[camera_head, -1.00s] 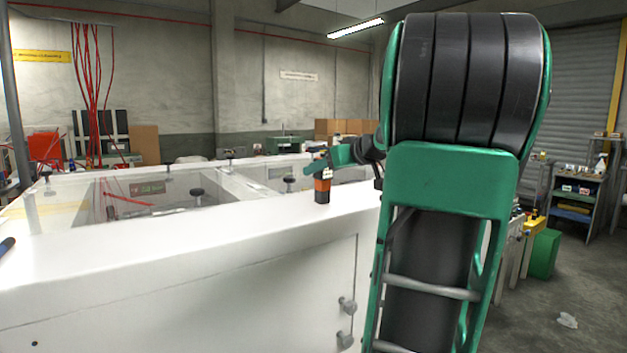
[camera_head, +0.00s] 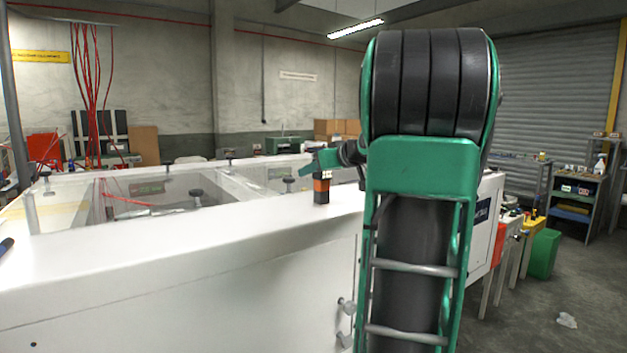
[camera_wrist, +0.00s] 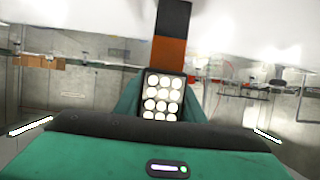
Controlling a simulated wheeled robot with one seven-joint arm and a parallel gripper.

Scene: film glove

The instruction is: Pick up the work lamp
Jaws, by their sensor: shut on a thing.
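The work lamp (camera_head: 321,191) is a small upright block, black at the base with an orange band. My gripper (camera_head: 322,162) is at the lamp's upper end. Its green fingers (camera_wrist: 160,92) lie on either side of the LED panel, shut on the lamp. The finger contact is partly hidden.
The white machine top (camera_head: 160,245) has a clear front strip. Black knobs (camera_head: 196,195) and glass panels lie behind it. At right are a green bin (camera_head: 545,254), a shelf unit (camera_head: 577,195) and crumpled litter (camera_head: 567,320) on the floor.

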